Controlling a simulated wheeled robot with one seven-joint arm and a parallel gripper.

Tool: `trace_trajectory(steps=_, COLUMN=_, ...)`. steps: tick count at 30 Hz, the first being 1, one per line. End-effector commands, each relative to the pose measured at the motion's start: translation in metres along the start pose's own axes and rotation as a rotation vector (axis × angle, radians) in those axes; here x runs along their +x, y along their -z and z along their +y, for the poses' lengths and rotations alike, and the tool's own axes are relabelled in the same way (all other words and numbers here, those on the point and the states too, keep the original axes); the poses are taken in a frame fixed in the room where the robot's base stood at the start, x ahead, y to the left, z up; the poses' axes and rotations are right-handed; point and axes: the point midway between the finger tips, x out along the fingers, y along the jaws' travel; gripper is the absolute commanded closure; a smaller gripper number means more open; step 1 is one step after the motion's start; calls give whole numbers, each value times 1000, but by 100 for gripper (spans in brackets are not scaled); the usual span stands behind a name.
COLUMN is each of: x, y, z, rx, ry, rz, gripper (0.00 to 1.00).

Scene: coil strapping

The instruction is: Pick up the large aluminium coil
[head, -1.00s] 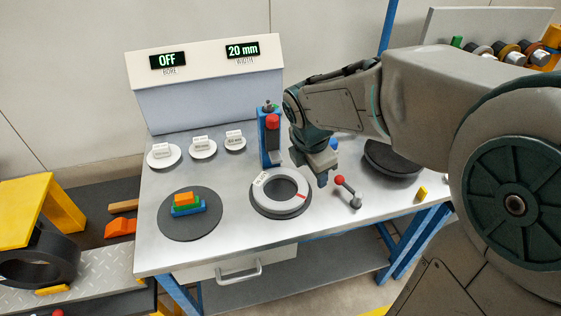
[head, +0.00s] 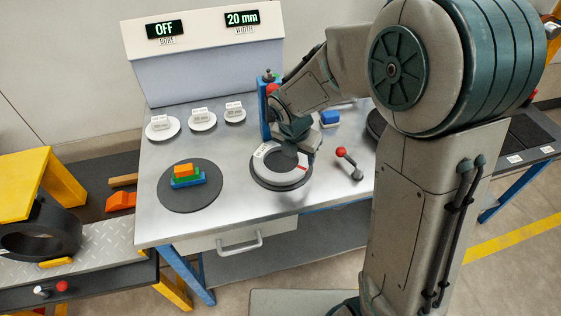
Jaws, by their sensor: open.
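The large aluminium coil (head: 279,182) is a pale grey ring lying flat on a dark round pad (head: 256,181) in the middle of the bench. It has a white label at its back left and a red mark on its right side. My gripper (head: 302,151) is open and points down over the back right part of the coil, hiding some of its rim. I cannot tell whether the fingers touch the coil or straddle its wall.
A blue post (head: 264,112) stands close behind the coil. A red-knobbed lever (head: 347,163) lies to its right, near a blue block (head: 330,117). Stacked coloured blocks (head: 187,176) sit on a dark disc to the left. The bench front (head: 240,208) is clear.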

Motion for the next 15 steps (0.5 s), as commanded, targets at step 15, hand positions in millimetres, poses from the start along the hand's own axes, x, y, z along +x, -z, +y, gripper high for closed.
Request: trace_trajectory(steps=15, x=51, y=10, z=-8, rx=1, ry=1, rz=1, gripper=47)
